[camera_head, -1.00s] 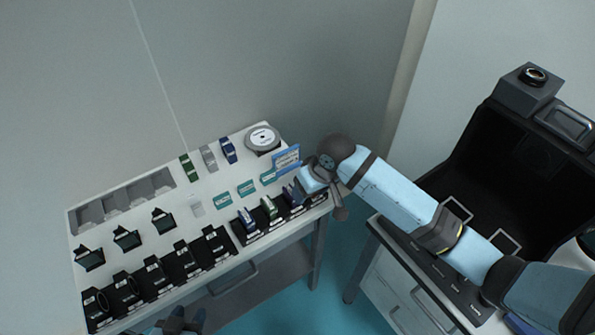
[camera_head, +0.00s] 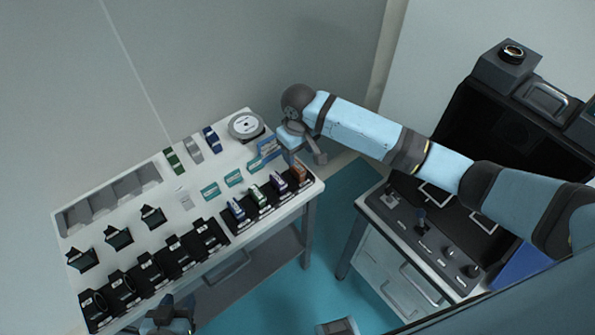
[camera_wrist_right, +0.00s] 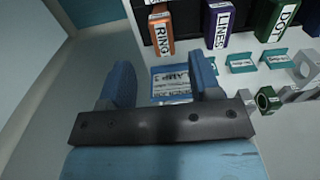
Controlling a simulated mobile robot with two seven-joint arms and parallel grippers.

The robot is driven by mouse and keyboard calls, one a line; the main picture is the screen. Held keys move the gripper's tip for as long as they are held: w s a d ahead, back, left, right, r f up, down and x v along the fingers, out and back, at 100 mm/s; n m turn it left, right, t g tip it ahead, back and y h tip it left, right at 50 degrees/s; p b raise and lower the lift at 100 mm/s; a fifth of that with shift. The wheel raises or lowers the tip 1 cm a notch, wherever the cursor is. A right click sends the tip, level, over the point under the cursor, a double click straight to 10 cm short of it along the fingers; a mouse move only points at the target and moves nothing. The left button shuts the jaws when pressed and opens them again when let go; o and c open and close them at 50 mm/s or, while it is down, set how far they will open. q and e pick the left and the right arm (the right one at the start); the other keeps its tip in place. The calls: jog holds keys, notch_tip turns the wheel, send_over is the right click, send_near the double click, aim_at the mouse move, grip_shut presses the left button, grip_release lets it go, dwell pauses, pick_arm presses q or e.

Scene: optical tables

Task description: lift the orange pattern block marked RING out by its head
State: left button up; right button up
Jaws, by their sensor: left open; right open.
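The orange RING block (camera_head: 299,174) stands upright at the right end of the black holder row on the white table. In the right wrist view the orange block (camera_wrist_right: 161,30) shows its RING label, ahead of the fingertips. My right gripper (camera_wrist_right: 160,77) is open and empty, its two blue fingers apart and short of the block. In the head view the right gripper (camera_head: 290,142) hangs over the table's right end, behind the block. My left gripper (camera_head: 172,314) is open at the table's front edge, partly cut off by the frame's bottom.
The purple LINES block (camera_wrist_right: 218,25) and green DOT block (camera_wrist_right: 275,20) stand beside the orange one. A blue card (camera_wrist_right: 170,83) shows between my fingers. A round disc (camera_head: 246,127) and a grey tray (camera_head: 108,200) are on the table. A second bench (camera_head: 400,235) stands at right.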

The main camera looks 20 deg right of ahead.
aim_at(298, 166)
notch_tip(298, 166, down, 5)
jog(key=shift+s+a+f, duration=0.1)
jog(key=shift+a, duration=0.05)
jog(key=c, duration=1)
